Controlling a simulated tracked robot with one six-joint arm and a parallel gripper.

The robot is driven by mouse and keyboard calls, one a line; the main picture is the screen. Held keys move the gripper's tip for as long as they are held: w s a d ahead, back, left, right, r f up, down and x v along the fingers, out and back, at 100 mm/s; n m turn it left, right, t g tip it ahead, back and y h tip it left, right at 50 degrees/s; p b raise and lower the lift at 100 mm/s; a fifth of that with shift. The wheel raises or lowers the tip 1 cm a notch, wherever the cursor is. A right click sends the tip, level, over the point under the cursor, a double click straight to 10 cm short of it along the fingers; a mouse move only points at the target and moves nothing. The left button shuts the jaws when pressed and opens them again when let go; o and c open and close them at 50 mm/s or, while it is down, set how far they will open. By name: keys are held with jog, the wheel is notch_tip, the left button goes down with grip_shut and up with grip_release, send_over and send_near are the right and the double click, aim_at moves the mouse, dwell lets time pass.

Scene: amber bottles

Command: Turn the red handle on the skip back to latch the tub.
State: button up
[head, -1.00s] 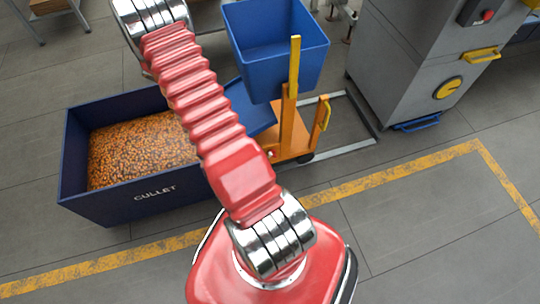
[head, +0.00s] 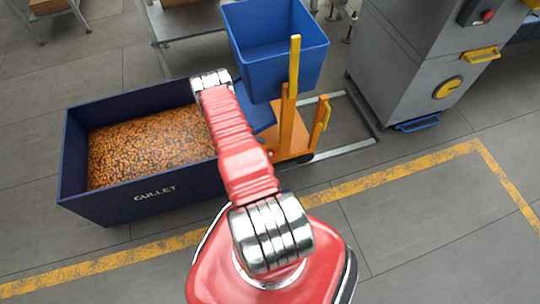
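The skip's blue tub (head: 277,58) sits with its open top facing up on an orange wheeled frame (head: 292,137), right of my arm. It looks empty. A yellow bar (head: 294,66) rises in front of the tub. A small red spot (head: 270,154) shows low on the frame beside my arm; I cannot tell whether it is the red handle. No red handle is clearly visible. My arm reaches up to a silver joint over the cullet bin's back right corner. My gripper is out of sight beyond that joint.
A dark blue cullet bin (head: 130,207) full of amber pieces stands left of the skip, with a blue sloping panel (head: 258,113) between them. A grey machine (head: 415,70) stands at right. Floor inside the yellow line (head: 400,167) is clear at front right.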

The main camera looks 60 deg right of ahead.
send_near(269, 154)
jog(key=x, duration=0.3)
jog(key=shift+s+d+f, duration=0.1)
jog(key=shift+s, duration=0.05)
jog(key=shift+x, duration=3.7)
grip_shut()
